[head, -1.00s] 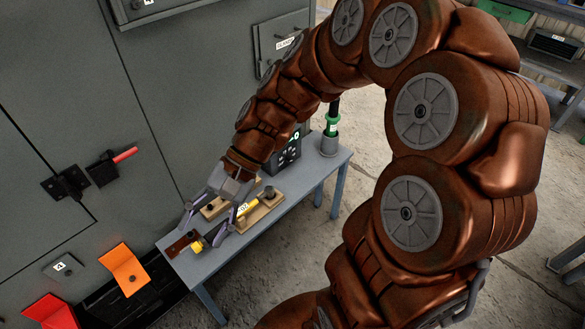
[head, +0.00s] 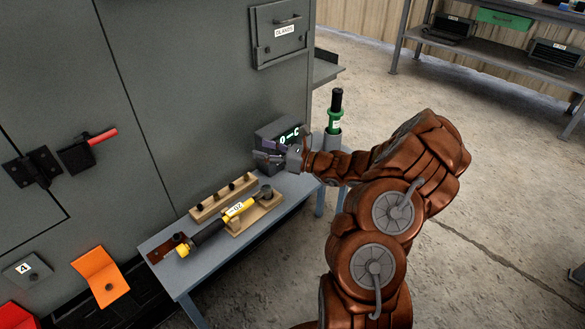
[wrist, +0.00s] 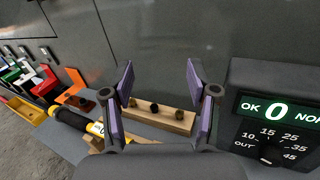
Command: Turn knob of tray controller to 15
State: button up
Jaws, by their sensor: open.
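The tray controller (wrist: 274,112) is a dark box with a lit green display reading "OK 0" and part of another word. Below the display is a dial printed with 10, 15, 25, 35, 45 and OUT. Its dark knob (wrist: 267,152) shows at the lower right of the wrist view, and where it points is hard to tell. In the head view the controller (head: 283,131) stands on the bench, partly hidden by my gripper (head: 268,153). My gripper (wrist: 163,100) is open and empty, with its purple-padded fingers left of the controller in the wrist view.
A wooden block with dark pegs (head: 222,196) and a yellow-black tool (head: 238,208) on a wooden stand lie on the grey bench (head: 185,280). The grey cabinet wall rises behind.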

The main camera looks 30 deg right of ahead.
jog(key=d+f+m+t+h+b, duration=0.1)
jog(key=d+f+m+h, duration=0.1)
jog(key=d+f, duration=0.2)
jog(key=s+d+f+m+t+h+b, duration=0.1)
jog(key=d+f+m+h, duration=0.1)
jog(key=d+f, duration=0.3)
jog(key=d+f+m+t+h, duration=0.1)
jog(key=d+f+m+h, duration=0.2)
jog(key=d+f+m, duration=0.1)
jog(key=shift+s+d+f+b, duration=0.2)
jog(key=shift+d+f, duration=0.1)
jog(key=shift+d, duration=0.3)
jog(key=shift+s+d+f+b, duration=0.1)
jog(key=shift+d+f+b, duration=0.15)
jog(key=shift+d, duration=0.3)
jog(key=shift+b+x, duration=0.6)
jog(key=shift+x, duration=3.25)
